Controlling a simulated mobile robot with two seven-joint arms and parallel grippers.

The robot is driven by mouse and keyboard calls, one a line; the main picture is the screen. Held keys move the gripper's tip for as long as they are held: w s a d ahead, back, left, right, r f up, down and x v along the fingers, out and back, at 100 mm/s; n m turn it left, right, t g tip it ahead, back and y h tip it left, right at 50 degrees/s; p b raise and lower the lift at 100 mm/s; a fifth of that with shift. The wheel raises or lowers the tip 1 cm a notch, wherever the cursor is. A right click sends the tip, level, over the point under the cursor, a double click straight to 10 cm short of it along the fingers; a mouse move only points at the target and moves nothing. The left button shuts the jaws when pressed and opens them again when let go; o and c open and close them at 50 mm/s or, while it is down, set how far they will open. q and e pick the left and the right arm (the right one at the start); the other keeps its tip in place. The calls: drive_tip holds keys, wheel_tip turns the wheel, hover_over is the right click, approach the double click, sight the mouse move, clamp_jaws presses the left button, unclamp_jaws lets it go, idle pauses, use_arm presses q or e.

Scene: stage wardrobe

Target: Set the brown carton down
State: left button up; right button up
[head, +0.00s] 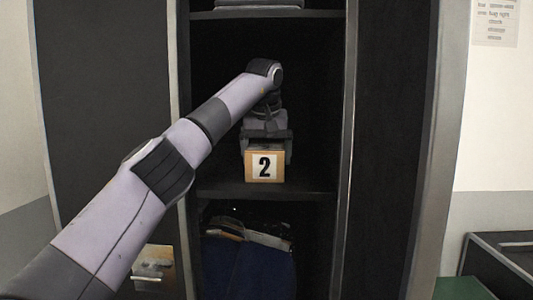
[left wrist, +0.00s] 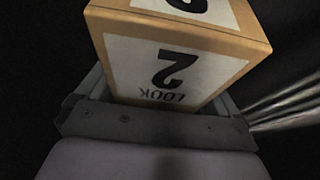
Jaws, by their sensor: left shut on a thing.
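The brown carton (head: 264,179) carries a white label with a black "2" and is inside the middle compartment of the dark wardrobe, close over its shelf (head: 215,188). I cannot tell whether its underside touches the shelf. My right gripper is not in view.
Dark clothing (head: 245,265) and a lighter folded item fill the compartment below. Another shelf (head: 265,13) with a grey item is above. Upright frame posts (head: 348,130) bound the compartment on both sides. A dark case (head: 505,260) stands at the lower right.

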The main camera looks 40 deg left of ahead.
sight(265, 149)
use_arm(q)
drive_tip(key=o, duration=0.9)
drive_tip(key=v, duration=0.5)
drive_tip(key=shift+s+d+r, duration=0.1)
drive_tip(key=shift+r, duration=0.25)
drive_tip(key=s+d+b, duration=0.2)
drive_tip(key=shift+s+f+b, duration=0.25)
drive_tip(key=shift+f+b, duration=0.05)
drive_tip(key=shift+b, duration=0.1)
drive_tip(key=shift+s+d+r+b, duration=0.1)
drive_tip(key=shift+s+d+b, duration=0.55)
drive_tip(key=shift+s, duration=0.2)
drive_tip(key=s+d+b, duration=0.1)
drive_tip(key=s+d, duration=0.2)
drive_tip(key=shift+s, duration=0.15)
drive_tip(key=shift+s+d, duration=0.6)
drive_tip(key=shift+s, duration=0.2)
